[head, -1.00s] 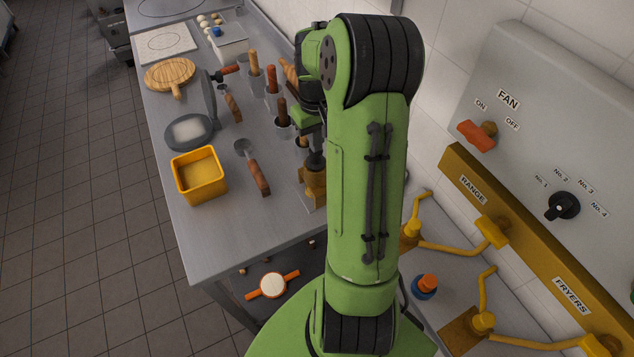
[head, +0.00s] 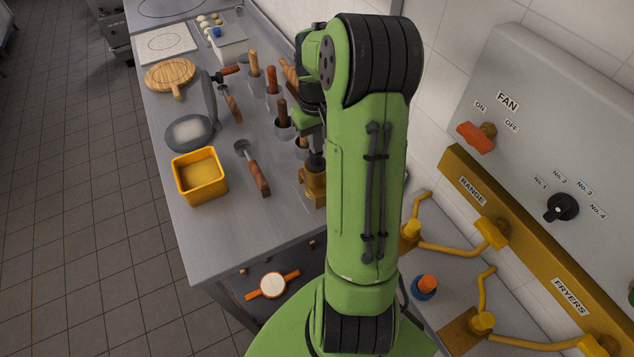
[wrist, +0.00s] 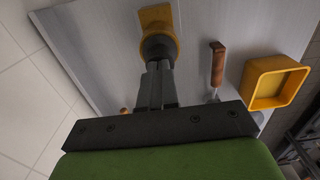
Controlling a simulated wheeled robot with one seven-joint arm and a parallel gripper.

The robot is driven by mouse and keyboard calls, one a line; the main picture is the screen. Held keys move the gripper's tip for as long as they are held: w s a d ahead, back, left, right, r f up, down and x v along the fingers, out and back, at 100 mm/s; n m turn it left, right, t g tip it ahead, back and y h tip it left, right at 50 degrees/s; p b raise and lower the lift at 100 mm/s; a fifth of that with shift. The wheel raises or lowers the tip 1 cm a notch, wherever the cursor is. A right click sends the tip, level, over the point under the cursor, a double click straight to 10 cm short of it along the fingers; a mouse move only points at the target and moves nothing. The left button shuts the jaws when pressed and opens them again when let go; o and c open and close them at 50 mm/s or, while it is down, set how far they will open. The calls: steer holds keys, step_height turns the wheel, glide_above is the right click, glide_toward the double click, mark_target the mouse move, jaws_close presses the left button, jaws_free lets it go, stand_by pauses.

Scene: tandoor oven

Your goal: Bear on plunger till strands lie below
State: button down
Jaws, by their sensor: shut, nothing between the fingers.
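A yellow press (head: 312,188) stands on the steel counter, partly hidden by my arm in the head view. Its dark plunger (head: 315,162) rises from the top. In the wrist view the yellow press body (wrist: 158,14) is at the top, with the round dark plunger (wrist: 158,44) in front of it. My gripper (wrist: 157,68) is shut and empty, its fingertips at the plunger's head. I cannot tell for sure whether they touch it. In the head view my gripper is mostly hidden behind my arm. No strands are visible, and the space under the press is hidden.
A yellow square tub (head: 200,194) and a wooden-handled scraper (head: 254,170) lie left of the press. Several handled tools stand in holders behind it. A grey hinged press (head: 192,132) and round wooden board (head: 170,74) sit farther back. The counter's front left is clear.

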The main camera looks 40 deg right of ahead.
steer(key=shift+w+r+p, duration=0.1)
steer(key=shift+r+p, duration=0.7)
steer(key=shift+r, duration=0.65)
steer(key=shift+d+r+p, duration=0.1)
steer(key=shift+r+p, duration=0.3)
steer(key=shift+r, duration=0.05)
step_height(320, 180, up, 3)
steer(key=p, duration=0.2)
steer(key=shift+r+p, duration=0.1)
steer(key=shift+p, duration=0.2)
